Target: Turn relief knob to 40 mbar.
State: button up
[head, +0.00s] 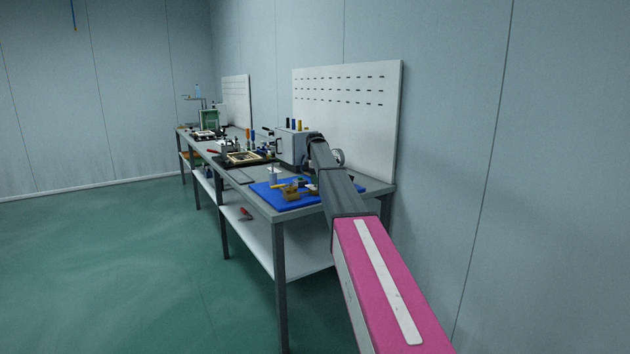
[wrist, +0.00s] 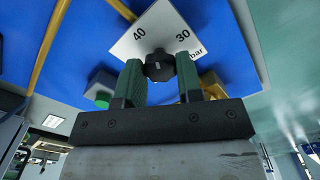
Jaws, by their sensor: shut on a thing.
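A black knob (wrist: 159,66) sits in front of a white scale plate (wrist: 165,22) in the wrist view. The plate carries the numbers 40, on the left, and 30, on the right, with "bar" partly readable near the right finger. My gripper (wrist: 161,75) has its two green fingers on either side of the knob and is shut on it. I cannot make out a pointer on the knob, so its setting is unclear. In the head view my arm hides the knob and the gripper.
In the wrist view, a green button (wrist: 103,98) on a grey block and a yellow bar (wrist: 50,45) are left of the knob. The head view shows a bench with a blue board (head: 262,191), a grey box (head: 290,148) and a white perforated panel (head: 345,115).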

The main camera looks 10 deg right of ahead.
jog(key=n, duration=0.6)
jog(key=shift+n, duration=0.3)
dwell(0.4)
jog(key=o, duration=0.9)
jog(key=shift+r, duration=0.1)
notch_tip(320, 180, up, 11)
jog(key=shift+f, duration=0.2)
jog(key=shift+s, duration=0.1)
